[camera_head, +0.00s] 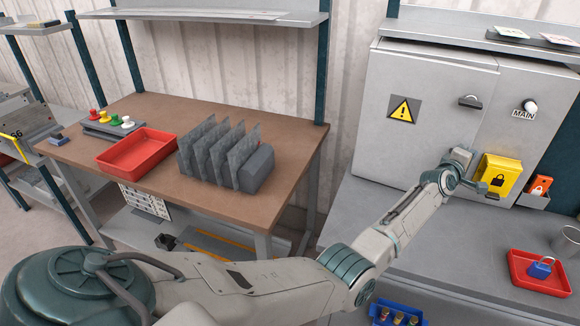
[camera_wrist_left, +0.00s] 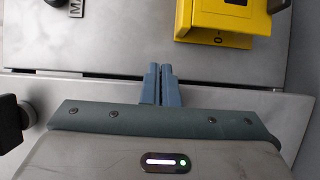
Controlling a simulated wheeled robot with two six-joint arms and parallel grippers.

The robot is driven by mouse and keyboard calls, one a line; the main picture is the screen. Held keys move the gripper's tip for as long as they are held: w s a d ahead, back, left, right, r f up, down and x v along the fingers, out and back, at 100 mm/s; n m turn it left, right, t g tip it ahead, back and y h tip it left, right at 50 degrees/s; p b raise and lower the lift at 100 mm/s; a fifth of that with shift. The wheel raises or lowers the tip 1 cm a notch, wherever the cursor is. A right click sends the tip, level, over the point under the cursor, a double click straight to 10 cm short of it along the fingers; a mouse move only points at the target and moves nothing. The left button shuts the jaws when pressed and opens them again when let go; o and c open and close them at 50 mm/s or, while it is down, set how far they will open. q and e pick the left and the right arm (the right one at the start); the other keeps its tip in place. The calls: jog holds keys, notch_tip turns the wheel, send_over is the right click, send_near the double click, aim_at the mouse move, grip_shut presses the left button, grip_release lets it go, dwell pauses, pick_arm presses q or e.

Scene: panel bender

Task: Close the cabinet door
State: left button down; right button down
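The grey cabinet door (camera_head: 427,125), with a yellow warning sign, forms the left part of the cabinet front at the right of the head view. It looks flush or nearly flush with the panel beside it; I cannot tell whether it is fully shut. A seam shows across the left wrist view, with the door (camera_wrist_left: 70,92) below it. My left gripper (camera_head: 478,186) is at the door's lower right edge. Its two fingers (camera_wrist_left: 160,66) are together and empty, with tips near the seam. I cannot tell if they touch. My right gripper is not in view.
A yellow lock box (camera_head: 498,175) is close to my left gripper, also in the left wrist view (camera_wrist_left: 222,20). A dark handle (camera_head: 470,101) sticks out of the door. A red tray (camera_head: 522,284) with a blue padlock stands on the bench. A brown table (camera_head: 240,205) stands left.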

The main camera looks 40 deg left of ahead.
pick_arm(q)
jog(key=shift+w+a+n+y+p, duration=0.3)
jog(key=shift+w+y, duration=0.2)
jog(key=shift+w, duration=0.35)
jog(key=shift+w+a+n+y+p, duration=0.25)
jog(key=shift+w+y, duration=0.25)
jog(key=shift+w, duration=0.35)
